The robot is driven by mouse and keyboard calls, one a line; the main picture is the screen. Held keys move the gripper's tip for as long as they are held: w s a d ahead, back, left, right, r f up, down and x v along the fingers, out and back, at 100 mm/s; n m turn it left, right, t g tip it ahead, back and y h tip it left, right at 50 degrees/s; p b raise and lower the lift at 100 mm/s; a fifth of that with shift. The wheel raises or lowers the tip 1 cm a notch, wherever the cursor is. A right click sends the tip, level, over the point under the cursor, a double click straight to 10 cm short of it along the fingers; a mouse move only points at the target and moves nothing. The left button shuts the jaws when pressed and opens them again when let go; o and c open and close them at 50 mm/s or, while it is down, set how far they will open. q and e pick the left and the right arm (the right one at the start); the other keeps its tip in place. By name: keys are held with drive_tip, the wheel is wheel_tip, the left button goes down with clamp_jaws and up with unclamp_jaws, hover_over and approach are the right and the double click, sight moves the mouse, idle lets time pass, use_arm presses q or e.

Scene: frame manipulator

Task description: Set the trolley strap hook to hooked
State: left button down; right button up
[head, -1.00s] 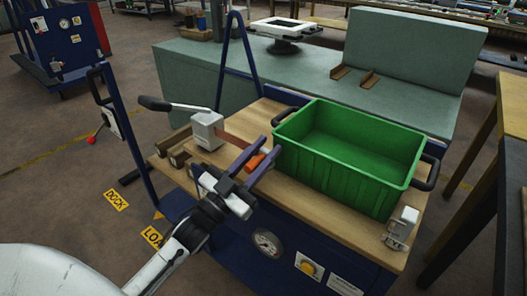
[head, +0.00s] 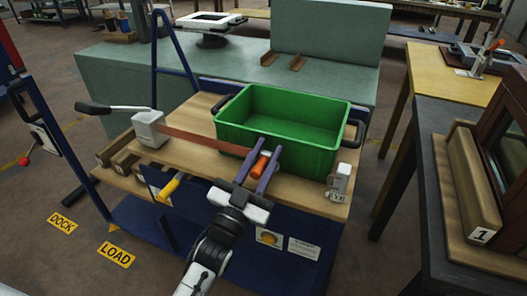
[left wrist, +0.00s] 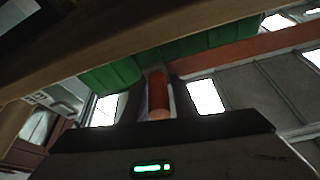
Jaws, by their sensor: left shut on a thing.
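A red-brown strap (head: 205,143) runs from a white ratchet box (head: 148,129) with a black-gripped lever at the trolley's left side. Its orange hook handle (head: 261,166) is between the fingers of my left gripper (head: 264,157), which is shut on it in front of the green crate (head: 300,105). In the left wrist view the handle (left wrist: 158,95) shows as an orange-red cylinder between the fingers. A pale metal bracket marked EYE (head: 340,184) stands at the trolley's front right corner, to the right of the handle and apart from it. The hook's tip is hidden. My right gripper is out of view.
The green crate fills much of the trolley's wooden top (head: 292,194). A bare strip of wood lies in front of it. At right, a dark bench (head: 437,210) holds a wooden block marked 1 (head: 474,190). A green-grey bench (head: 115,75) stands behind the trolley.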

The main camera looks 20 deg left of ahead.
sight(252, 180)
use_arm(q)
drive_tip(key=c, duration=1.6)
unclamp_jaws()
drive_tip(key=shift+f, duration=0.1)
drive_tip(key=v, duration=1)
drive_tip(key=shift+s+a, duration=0.1)
drive_tip(key=shift+s, duration=0.1)
